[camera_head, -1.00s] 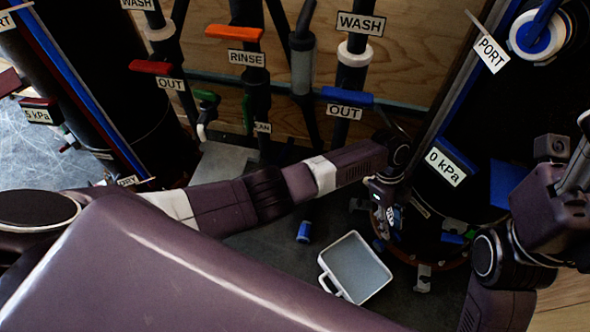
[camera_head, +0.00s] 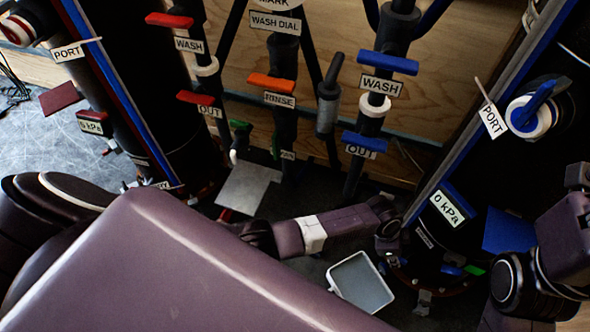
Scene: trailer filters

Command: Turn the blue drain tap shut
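At the foot of the right-hand black filter column with blue trim, a small blue handle (camera_head: 452,270) shows beside a green piece (camera_head: 474,270). It may be the drain tap; no readable label confirms this. My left arm reaches in from the left, low across the picture. Its gripper (camera_head: 388,250) is at the left side of the column's foot, a short way left of the blue handle. The fingers are small and dark, so I cannot tell their opening or any contact. My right arm is at the right edge; its fingers are not clearly visible.
A white-rimmed tray (camera_head: 335,276) sits on the floor below my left gripper. Blue wash (camera_head: 388,64) and out (camera_head: 364,141) handles, a rinse handle (camera_head: 272,82) and red handles (camera_head: 170,20) are on the pipes behind. A blue port valve (camera_head: 531,108) is at upper right.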

